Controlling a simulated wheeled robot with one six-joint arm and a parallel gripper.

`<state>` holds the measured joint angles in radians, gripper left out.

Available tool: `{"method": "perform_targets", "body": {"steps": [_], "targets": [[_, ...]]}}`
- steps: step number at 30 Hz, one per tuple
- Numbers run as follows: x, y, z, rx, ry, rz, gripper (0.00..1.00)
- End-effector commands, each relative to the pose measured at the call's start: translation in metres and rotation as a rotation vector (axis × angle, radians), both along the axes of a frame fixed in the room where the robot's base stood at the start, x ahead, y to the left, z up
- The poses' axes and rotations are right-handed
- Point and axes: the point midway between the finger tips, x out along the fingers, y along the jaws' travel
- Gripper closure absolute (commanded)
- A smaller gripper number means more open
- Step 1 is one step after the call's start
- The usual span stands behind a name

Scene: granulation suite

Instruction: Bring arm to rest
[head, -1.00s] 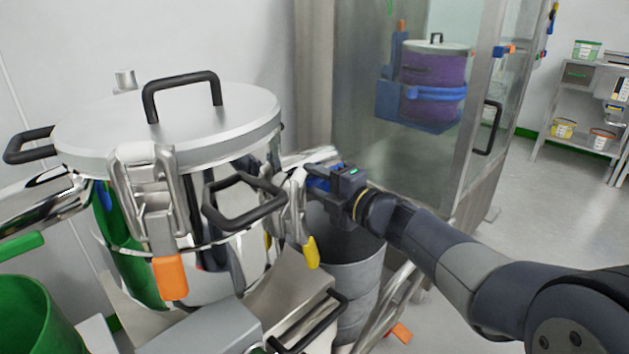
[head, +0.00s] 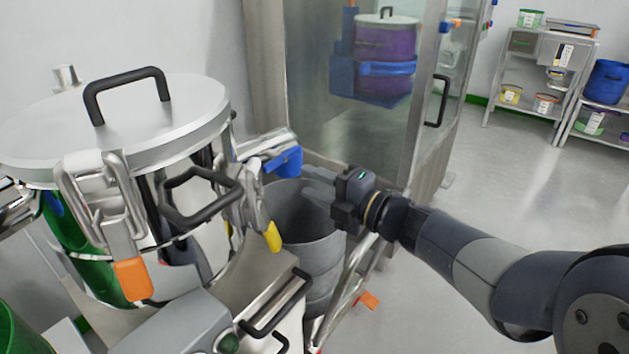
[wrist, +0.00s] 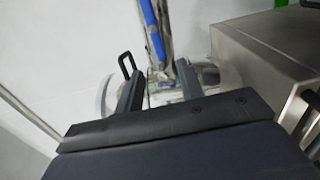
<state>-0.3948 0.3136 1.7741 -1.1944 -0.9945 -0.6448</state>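My gripper (head: 312,188) is in the middle of the head view, at the end of my arm reaching in from the lower right. It is over the grey bin and to the right of the steel vessel (head: 180,135). In the wrist view its two fingers stand apart with nothing held between them. A lever with a blue grip (head: 287,161) sticks out from the vessel's right side, a short gap left of the gripper. A blue-gripped lever also shows beyond the fingers in the wrist view (wrist: 152,28).
The grey bin (head: 315,235) stands under my gripper. The vessel's lid (head: 170,115) has a black handle, and clamps with orange and yellow grips hang at its side. A glass-walled cabinet (head: 310,90) is behind. Open floor (head: 500,180) lies to the right, before the shelves.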

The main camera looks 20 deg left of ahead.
Motion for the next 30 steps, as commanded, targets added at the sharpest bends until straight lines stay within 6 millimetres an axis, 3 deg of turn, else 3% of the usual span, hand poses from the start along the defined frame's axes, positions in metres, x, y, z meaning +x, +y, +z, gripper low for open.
{"method": "perform_targets", "body": {"steps": [8,21,25,30], "targets": [[0.005,0.021,-0.002,0.002,-0.001,0.003,0.64],[0.027,0.095,-0.001,0.001,0.000,0.002,0.64],[0.030,0.106,0.000,0.002,-0.001,0.000,0.64],[0.030,0.104,0.003,0.011,0.035,-0.001,0.64]]}}
